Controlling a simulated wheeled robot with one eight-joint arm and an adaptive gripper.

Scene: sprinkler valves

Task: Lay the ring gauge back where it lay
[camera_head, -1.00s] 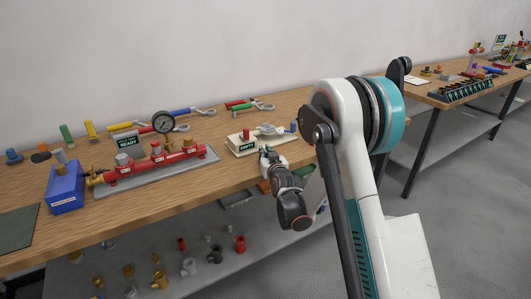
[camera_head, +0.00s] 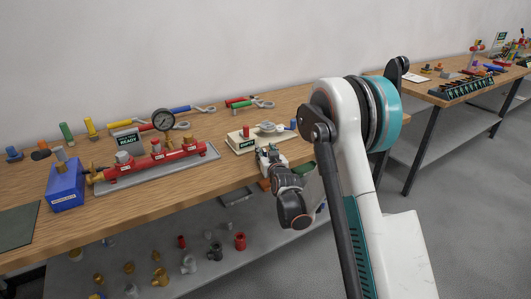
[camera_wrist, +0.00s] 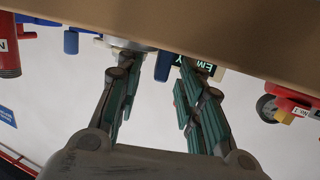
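My gripper (camera_head: 268,150) is at the front edge of the bench, just in front of the pale stand (camera_head: 240,139) with the EMPTY sign (camera_head: 247,146). In the wrist view its two teal-padded fingers (camera_wrist: 155,68) are apart, with no held object visible between them. A silvery round piece (camera_head: 268,127) lies on the stand, beyond the fingers; it may be the ring gauge, but I cannot tell for certain. In the wrist view, which is upside down, a grey disc (camera_wrist: 122,43) shows behind one finger, and the sign (camera_wrist: 200,67) is partly hidden by the other.
A red manifold (camera_head: 150,161) with a dial gauge (camera_head: 163,120) stands left of the stand, and a blue box (camera_head: 65,187) farther left. Wrenches (camera_head: 249,103) lie behind. A blue peg (camera_head: 293,125) stands at the stand's right. Bare wood shows along the bench front.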

